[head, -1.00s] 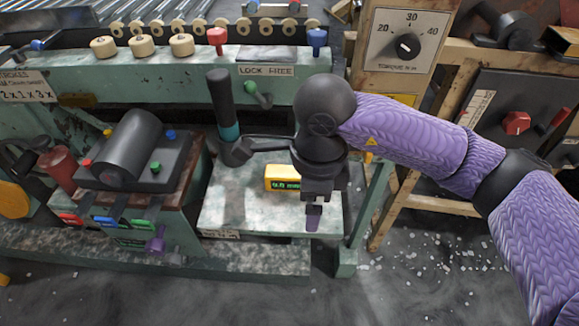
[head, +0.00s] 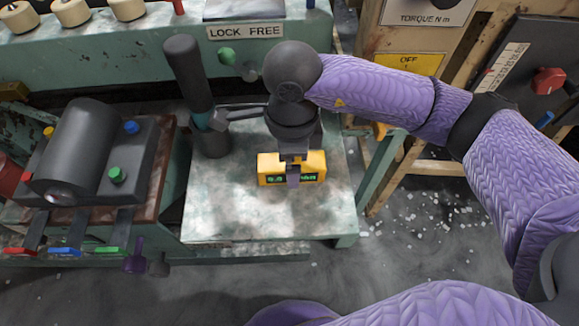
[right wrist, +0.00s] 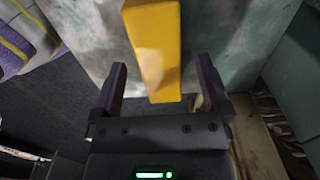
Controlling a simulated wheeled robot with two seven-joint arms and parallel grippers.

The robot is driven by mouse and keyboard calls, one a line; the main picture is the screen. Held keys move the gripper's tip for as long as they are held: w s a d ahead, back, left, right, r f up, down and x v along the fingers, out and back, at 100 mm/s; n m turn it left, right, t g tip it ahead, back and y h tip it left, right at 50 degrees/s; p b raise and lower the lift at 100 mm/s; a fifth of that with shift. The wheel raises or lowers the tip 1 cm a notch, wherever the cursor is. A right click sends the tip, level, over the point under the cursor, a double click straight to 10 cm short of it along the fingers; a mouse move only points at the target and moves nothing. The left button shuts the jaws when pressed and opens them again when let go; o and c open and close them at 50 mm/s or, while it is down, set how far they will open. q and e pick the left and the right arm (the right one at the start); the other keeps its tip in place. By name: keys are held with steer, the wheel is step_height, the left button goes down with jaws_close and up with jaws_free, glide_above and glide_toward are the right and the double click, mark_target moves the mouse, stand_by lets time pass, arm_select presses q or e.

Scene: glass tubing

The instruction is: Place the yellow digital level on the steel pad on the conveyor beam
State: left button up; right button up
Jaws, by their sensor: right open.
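The yellow digital level (head: 268,165), with a green lit display, rests on the worn pale shelf (head: 215,223) in the head view. My right gripper (head: 292,178) points down over its middle, with one dark finger in front of its face. In the right wrist view the level (right wrist: 155,45) extends between and beyond the open fingers of my right gripper (right wrist: 160,75), with gaps at both sides. A pale grey pad (head: 243,9), seemingly the steel pad, lies on the green conveyor beam (head: 160,55) above the LOCK FREE label, cut by the top edge. My left gripper is out of view.
A black upright lever (head: 187,75) with a teal collar stands close left of my right gripper. A small machine with a black cylinder (head: 75,150) and coloured knobs is farther left. A wooden-framed torque panel (head: 420,15) stands right. The shelf's front is clear.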

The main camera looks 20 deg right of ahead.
step_height(320, 180, down, 3)
steer(key=shift+r, duration=0.35)
steer(key=shift+c, duration=0.5)
jaws_close()
steer(key=shift+r, duration=0.1)
